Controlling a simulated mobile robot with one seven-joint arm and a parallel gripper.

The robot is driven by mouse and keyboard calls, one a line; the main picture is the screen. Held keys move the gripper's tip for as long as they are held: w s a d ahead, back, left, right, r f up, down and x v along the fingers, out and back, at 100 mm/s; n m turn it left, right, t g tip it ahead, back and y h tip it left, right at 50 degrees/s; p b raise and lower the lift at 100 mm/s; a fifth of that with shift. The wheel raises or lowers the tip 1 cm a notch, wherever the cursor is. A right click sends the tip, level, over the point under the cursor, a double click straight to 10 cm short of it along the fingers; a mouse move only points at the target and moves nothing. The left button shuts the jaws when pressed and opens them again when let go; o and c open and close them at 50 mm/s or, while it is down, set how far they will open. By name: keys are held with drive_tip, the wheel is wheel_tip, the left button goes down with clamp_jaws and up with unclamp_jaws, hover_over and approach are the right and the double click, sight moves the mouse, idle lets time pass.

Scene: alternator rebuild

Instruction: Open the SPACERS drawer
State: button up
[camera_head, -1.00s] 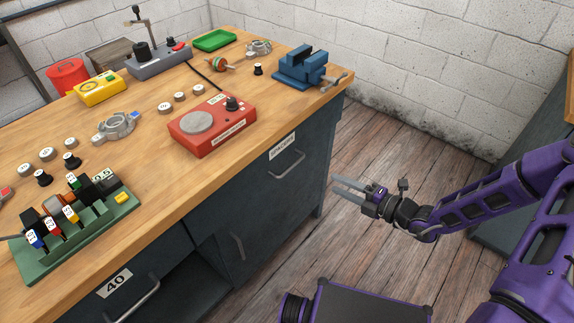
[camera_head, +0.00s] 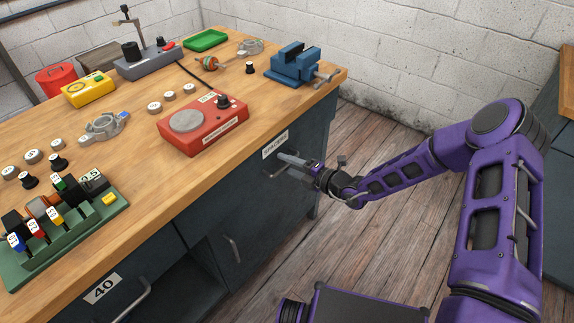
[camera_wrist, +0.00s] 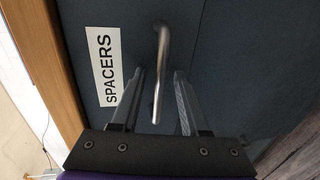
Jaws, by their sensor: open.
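The SPACERS drawer is a dark blue-grey front under the right part of the bench top; its white label (camera_head: 275,145) reads SPACERS in the wrist view (camera_wrist: 106,65). Its metal bar handle (camera_wrist: 161,70) runs up and down in the wrist view, and it also shows in the head view (camera_head: 273,172). The drawer looks closed. My gripper (camera_wrist: 158,85) is open, with one finger on either side of the handle's near part. In the head view my gripper (camera_head: 285,163) is at the handle, partly hiding it. Contact between fingers and handle cannot be told.
The wooden bench top (camera_head: 150,185) overhangs the drawer. A blue vise (camera_head: 295,65) and a red device (camera_head: 203,125) stand on top. The floor (camera_head: 375,245) to the right is open.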

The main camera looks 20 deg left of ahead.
drive_tip(key=shift+a, duration=0.1)
clamp_jaws()
idle(1.4)
